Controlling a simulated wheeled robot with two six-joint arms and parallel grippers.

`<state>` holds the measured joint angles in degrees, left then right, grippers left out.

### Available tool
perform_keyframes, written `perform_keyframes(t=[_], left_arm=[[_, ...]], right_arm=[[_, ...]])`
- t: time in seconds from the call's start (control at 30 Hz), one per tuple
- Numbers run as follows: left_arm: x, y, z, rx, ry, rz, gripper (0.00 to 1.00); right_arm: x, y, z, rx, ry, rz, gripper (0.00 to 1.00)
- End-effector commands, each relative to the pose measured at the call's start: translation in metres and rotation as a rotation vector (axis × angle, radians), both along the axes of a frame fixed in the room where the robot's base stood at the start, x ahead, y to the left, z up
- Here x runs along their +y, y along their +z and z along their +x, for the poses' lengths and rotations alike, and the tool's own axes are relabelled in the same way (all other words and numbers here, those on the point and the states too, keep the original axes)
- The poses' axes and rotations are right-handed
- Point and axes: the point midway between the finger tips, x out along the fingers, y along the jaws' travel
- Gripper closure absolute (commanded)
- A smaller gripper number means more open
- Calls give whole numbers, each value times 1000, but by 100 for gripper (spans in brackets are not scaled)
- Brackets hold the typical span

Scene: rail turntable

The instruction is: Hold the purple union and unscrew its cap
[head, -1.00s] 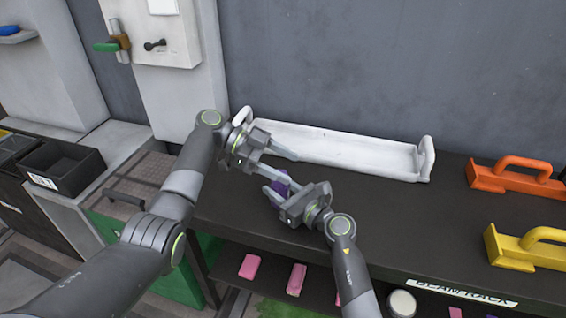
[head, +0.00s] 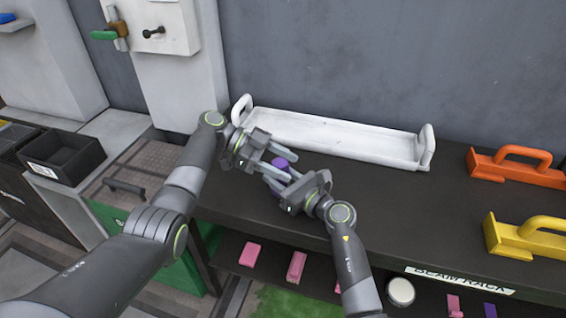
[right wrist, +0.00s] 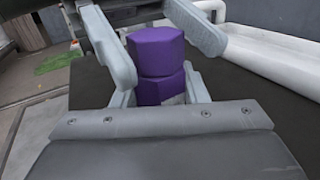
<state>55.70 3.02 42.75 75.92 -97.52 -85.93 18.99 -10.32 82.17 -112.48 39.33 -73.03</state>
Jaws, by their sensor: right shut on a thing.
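The purple union (head: 281,163) stands upright above the dark bench, with a hex cap (right wrist: 157,50) on top of a hex lower body (right wrist: 162,88) in the right wrist view. My right gripper (head: 281,186) is shut on the lower body. My left gripper (head: 286,168) reaches in from the left at cap height. Its pale fingers lie on either side of the cap, with a gap showing at the right in the right wrist view, so it is open. Fingers hide part of the union in the head view.
A white tray (head: 330,138) with end handles lies behind the grippers on the bench (head: 400,205). An orange handled block (head: 515,168) and a yellow one (head: 525,238) sit at the right. Pink pieces (head: 297,266) lie on the shelf below.

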Motion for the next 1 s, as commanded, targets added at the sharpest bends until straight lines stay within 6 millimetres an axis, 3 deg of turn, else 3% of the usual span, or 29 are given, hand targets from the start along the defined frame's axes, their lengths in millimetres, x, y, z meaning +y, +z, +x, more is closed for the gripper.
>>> perform_keyframes(t=[0.03,0.3,0.57,1.0], left_arm=[[0,0,0,0,0,0,52],[0,0,0,0,0,0,87],[0,-1,0,-2,71,0,88],[0,-1,2,-3,372,0,88]], right_arm=[[0,0,0,1,0,-1,94],[0,0,0,1,0,-1,94],[0,0,0,1,0,-1,94],[0,0,0,1,0,-1,94]])
